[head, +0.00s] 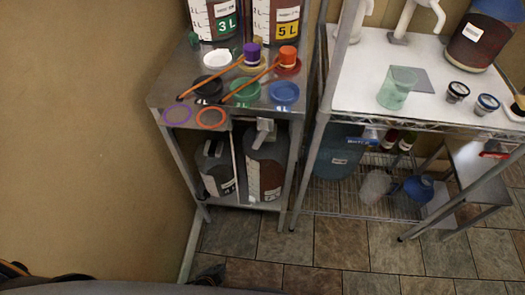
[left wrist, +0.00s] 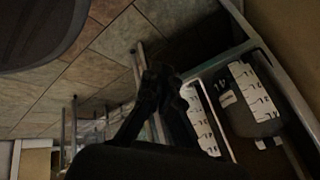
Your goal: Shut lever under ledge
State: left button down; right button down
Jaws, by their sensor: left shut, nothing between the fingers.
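Two ferment buckets stand on the lower shelf under the steel table's ledge (head: 170,101), a grey one (head: 215,168) on the left and a dark brown one (head: 267,170) on the right. A pale grey lever-like part (head: 265,132) shows at the top of the right one, just below the ledge; its exact position is unclear. My left gripper (head: 209,275) is a dark shape low in the head view, in front of the table. In the left wrist view its dark fingers (left wrist: 165,83) are together and empty, beside the labelled buckets (left wrist: 250,92). My right gripper is not in view.
Two larger buckets labelled 3L (head: 226,25) and 5L (head: 372,33) stand on the table top, with coloured lids, rings and two orange-handled tools. A wire rack with a white top (head: 350,90) stands to the right. The tiled floor (head: 330,240) in front is clear.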

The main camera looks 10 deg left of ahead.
aim_at(260, 138)
pick_arm(q)
jog(key=w+d+r+m+t+h, duration=0.1)
jog(key=w+d+r+m+t, duration=0.25)
jog(key=w+r, duration=0.4)
jog(key=w+d+r+m+t+h, duration=0.15)
jog(key=w+d+r+m, duration=0.35)
jog(key=r, duration=0.6)
jog(key=w+d+r+m+t+h, duration=0.1)
jog(key=d+r+m+t, duration=0.1)
jog(key=r, duration=0.7)
jog(key=w+d+r+m+t+b, duration=0.1)
jog(key=r+m, duration=0.3)
jog(key=r, duration=0.5)
jog(key=shift+w+d+r+t+h, duration=0.35)
jog(key=shift+w+t, duration=0.25)
jog(key=shift+t, duration=0.3)
jog(key=w+p, duration=0.2)
jog(key=w, duration=0.7)
jog(key=shift+w+a+p, duration=0.25)
jog(key=shift+a+p, duration=0.05)
jog(key=shift+p, duration=0.05)
